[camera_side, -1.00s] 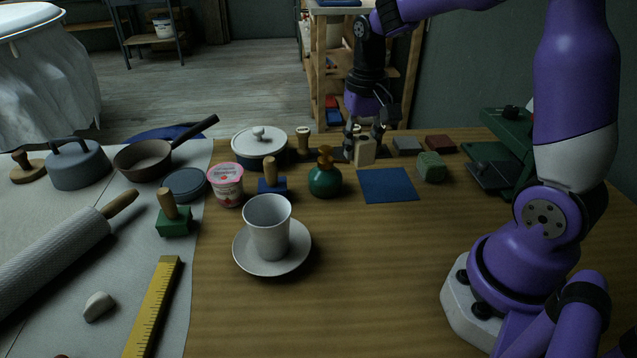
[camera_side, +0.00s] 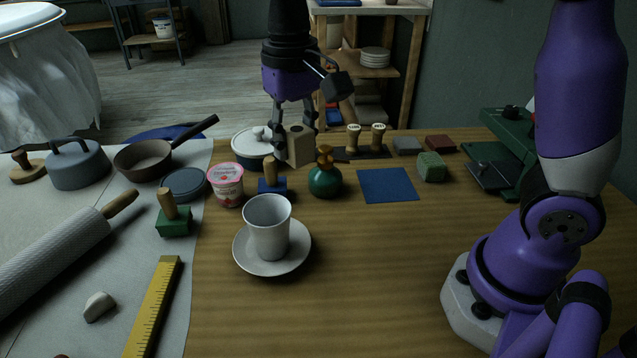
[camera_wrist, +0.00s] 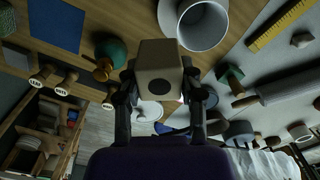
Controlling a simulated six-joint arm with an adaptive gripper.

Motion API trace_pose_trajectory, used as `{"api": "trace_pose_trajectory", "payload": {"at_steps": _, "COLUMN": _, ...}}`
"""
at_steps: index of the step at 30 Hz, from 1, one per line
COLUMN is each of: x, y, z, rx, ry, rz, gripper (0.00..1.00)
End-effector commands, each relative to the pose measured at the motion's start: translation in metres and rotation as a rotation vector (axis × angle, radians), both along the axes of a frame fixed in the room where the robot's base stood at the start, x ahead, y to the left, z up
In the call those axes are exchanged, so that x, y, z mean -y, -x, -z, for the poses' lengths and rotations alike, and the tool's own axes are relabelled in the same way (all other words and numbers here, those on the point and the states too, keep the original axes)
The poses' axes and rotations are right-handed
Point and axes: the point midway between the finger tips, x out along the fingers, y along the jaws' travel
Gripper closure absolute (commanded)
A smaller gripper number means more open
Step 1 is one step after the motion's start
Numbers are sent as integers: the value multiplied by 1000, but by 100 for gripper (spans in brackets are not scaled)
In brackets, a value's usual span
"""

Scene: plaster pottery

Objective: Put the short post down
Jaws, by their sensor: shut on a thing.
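The short post (camera_side: 300,147) is a pale beige block with a dark round hole in its end. My gripper (camera_side: 294,150) is shut on it and holds it up over the back of the table, between the white lidded pot (camera_side: 250,142) and the green bottle (camera_side: 325,180). In the wrist view the short post (camera_wrist: 160,62) sits between the fingertips of my gripper (camera_wrist: 160,82) and hides part of the table beyond.
A blue square mat (camera_side: 387,186) lies flat at right of the bottle. A dark rack (camera_side: 348,155) with two wooden stamps stands behind. A blue stamp (camera_side: 272,185), pink-lidded tub (camera_side: 226,186) and cup (camera_side: 268,228) on a saucer (camera_side: 248,262) are near.

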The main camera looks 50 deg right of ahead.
Motion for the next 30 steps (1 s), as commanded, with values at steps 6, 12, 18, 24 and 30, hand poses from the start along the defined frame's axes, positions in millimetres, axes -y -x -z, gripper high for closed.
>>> {"api": "trace_pose_trajectory", "payload": {"at_steps": 6, "x": -109, "y": 19, "z": 1, "rx": 0, "ry": 0, "rz": -322, "gripper": 100}}
{"api": "trace_pose_trajectory", "payload": {"at_steps": 12, "x": -168, "y": 48, "z": 2, "rx": 1, "ry": 0, "rz": -504, "gripper": 100}}
{"api": "trace_pose_trajectory", "payload": {"at_steps": 18, "x": -201, "y": 71, "z": 2, "rx": 0, "ry": 0, "rz": -613, "gripper": 100}}
{"api": "trace_pose_trajectory", "payload": {"at_steps": 24, "x": -202, "y": 73, "z": 35, "rx": -3, "ry": 3, "rz": -619, "gripper": 100}}
{"api": "trace_pose_trajectory", "payload": {"at_steps": 30, "x": -202, "y": 73, "z": 69, "rx": -2, "ry": 3, "rz": -618, "gripper": 100}}
